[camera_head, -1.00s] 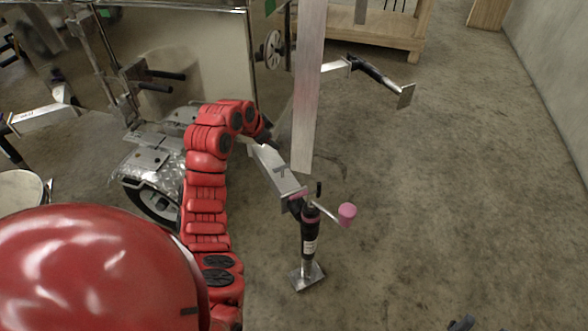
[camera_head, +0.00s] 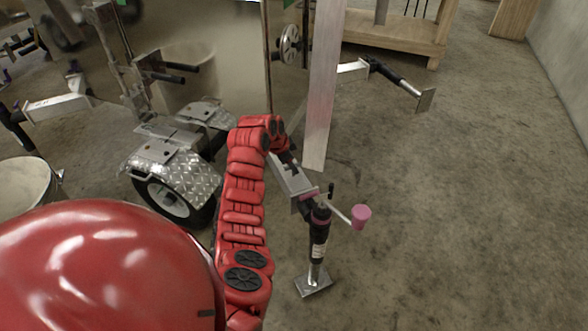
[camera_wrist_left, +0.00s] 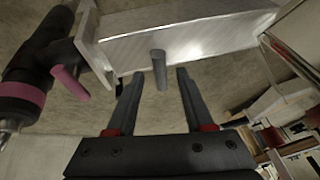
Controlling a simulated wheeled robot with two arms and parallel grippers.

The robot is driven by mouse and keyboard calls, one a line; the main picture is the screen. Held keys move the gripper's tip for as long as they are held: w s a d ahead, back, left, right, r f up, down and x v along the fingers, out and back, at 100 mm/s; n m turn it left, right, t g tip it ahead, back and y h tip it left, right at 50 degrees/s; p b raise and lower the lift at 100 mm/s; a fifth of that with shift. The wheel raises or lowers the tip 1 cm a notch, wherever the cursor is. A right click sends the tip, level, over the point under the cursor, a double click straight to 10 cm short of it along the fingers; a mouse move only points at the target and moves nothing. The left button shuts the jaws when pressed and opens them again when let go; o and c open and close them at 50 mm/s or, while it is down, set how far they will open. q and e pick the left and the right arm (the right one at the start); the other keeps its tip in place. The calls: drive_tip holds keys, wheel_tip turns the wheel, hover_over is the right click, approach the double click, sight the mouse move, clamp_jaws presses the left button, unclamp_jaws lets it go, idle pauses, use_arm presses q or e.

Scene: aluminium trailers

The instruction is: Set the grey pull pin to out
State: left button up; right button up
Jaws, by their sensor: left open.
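In the left wrist view, the grey pull pin (camera_wrist_left: 160,68) is a short round peg standing out from the side of an aluminium beam (camera_wrist_left: 195,40). My left gripper (camera_wrist_left: 160,76) is open, with one finger on each side of the pin and a gap showing on both sides. In the head view, the beam (camera_head: 290,178) runs from my red left arm to a black jack. The pin and my left fingers cannot be made out there, behind or beside the wrist. My right gripper is not in view.
The black jack (camera_head: 319,235) has a crank with a pink knob (camera_head: 361,216); a pink peg (camera_wrist_left: 70,82) shows in the left wrist view. A trailer wheel (camera_head: 170,200) is on the left. The floor at right is clear.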

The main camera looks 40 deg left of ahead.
use_arm(q)
drive_tip(key=shift+x, duration=1.55)
clamp_jaws()
